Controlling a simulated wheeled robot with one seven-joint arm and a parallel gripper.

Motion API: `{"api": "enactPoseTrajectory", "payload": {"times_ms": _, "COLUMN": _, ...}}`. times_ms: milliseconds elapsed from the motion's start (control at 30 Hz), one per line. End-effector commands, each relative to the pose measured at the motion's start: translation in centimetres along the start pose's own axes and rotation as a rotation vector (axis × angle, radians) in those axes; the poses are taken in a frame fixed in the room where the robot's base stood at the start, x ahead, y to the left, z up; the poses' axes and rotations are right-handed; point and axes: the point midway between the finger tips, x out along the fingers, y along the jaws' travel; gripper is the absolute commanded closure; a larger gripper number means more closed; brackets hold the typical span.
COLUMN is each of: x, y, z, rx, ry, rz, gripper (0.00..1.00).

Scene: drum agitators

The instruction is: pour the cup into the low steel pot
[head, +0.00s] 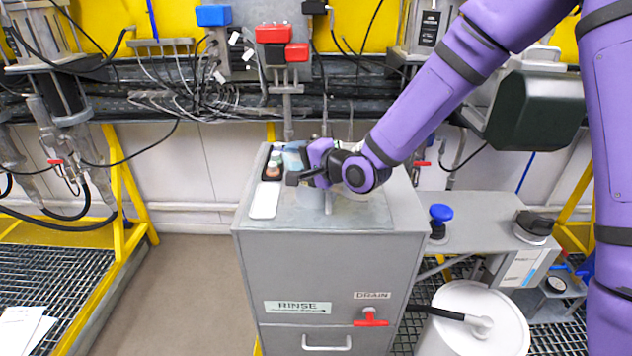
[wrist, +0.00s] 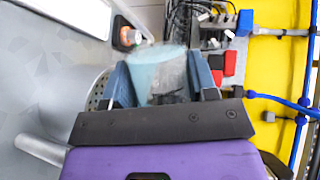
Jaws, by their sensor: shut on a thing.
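My gripper (head: 300,177) is over the top of the grey rinse cabinet in the head view. In the wrist view its two blue-grey fingers (wrist: 160,84) are shut on a translucent light-blue cup (wrist: 153,68). A bit of the cup (head: 292,157) also shows behind the gripper in the head view. The cup's contents and exact tilt cannot be made out. A round perforated steel part (wrist: 98,94) lies left of the fingers in the wrist view; I cannot tell whether it belongs to the low steel pot. My gripper and arm hide part of the cabinet top.
The grey rinse cabinet (head: 325,265) has a white tray (head: 264,200) and small bottles (head: 273,165) at its top left. A steel post (head: 289,115) with red boxes rises behind. A white drum (head: 475,320) stands at the right. Floor at the left is clear.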

Motion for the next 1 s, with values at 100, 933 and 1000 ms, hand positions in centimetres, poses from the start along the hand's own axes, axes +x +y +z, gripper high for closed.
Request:
{"api": "enactPoseTrajectory", "payload": {"times_ms": 100, "x": -0.02, "y": -0.03, "z": -0.06, "rx": 0.012, "ry": -0.002, "rz": -0.005, "gripper": 0.72}}
{"api": "enactPoseTrajectory", "payload": {"times_ms": 933, "x": -0.18, "y": -0.33, "z": -0.28, "rx": 0.095, "ry": -0.021, "rz": -0.040, "gripper": 0.72}}
{"api": "enactPoseTrajectory", "payload": {"times_ms": 1000, "x": -0.20, "y": -0.36, "z": -0.30, "rx": 0.102, "ry": -0.023, "rz": -0.042, "gripper": 0.72}}
